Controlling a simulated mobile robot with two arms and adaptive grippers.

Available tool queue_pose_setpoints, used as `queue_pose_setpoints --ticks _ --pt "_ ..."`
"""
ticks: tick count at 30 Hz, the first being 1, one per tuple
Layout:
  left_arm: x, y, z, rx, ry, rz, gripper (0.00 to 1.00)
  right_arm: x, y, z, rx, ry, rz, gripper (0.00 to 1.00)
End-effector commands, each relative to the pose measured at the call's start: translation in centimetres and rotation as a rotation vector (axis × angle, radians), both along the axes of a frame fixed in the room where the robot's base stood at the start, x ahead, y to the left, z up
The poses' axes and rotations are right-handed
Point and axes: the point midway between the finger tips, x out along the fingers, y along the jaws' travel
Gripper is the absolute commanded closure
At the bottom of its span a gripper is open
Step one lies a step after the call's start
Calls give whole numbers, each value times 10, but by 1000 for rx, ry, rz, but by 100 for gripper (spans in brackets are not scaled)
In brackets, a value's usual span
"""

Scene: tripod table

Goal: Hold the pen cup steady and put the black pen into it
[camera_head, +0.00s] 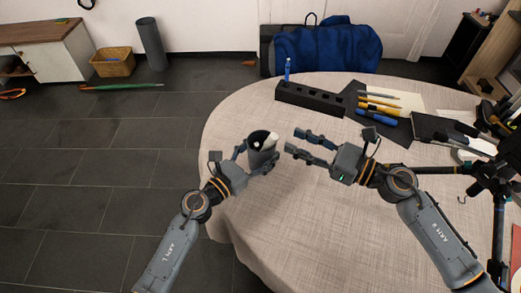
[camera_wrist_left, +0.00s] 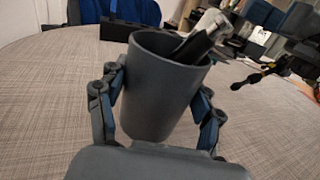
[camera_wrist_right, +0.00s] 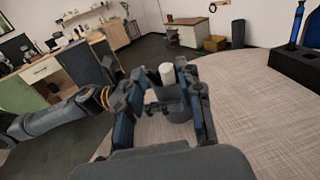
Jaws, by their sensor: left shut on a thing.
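The dark grey pen cup (camera_head: 262,158) stands upright or nearly so at the table's left edge. In the left wrist view the cup (camera_wrist_left: 160,95) sits between my two left fingers. My left gripper (camera_head: 257,154) is shut on it. The black pen (camera_wrist_left: 194,46) leans inside the cup with its pale end above the rim; its lower part is hidden. That pale end also shows in the right wrist view (camera_wrist_right: 167,74). My right gripper (camera_head: 294,141) is open and empty just right of the cup, its fingers apart and pointing at it.
A black slotted holder (camera_head: 311,97) with a blue pen (camera_head: 287,69) stands at the back of the round table (camera_head: 235,113). Several pens and pencils (camera_head: 379,104) lie right of it, near a dark notebook (camera_head: 430,128). A black tripod (camera_head: 497,190) is at the right. The front middle is clear.

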Motion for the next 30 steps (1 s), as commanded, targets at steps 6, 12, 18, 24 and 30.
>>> queue_pose_setpoints --ticks 6,12,18,24,30 --pt "0 0 0 0 0 0 71 -8 -14 0 0 -1 1 64" --pt "0 0 0 0 0 -1 71 -9 -15 0 0 -2 1 64" --pt "0 0 0 0 0 -1 8 -8 -15 0 0 -1 1 64" --pt "0 0 0 0 0 0 8 -8 -14 0 0 -1 0 64" --pt "-2 2 0 1 1 0 8 -8 -14 0 0 -1 0 64"
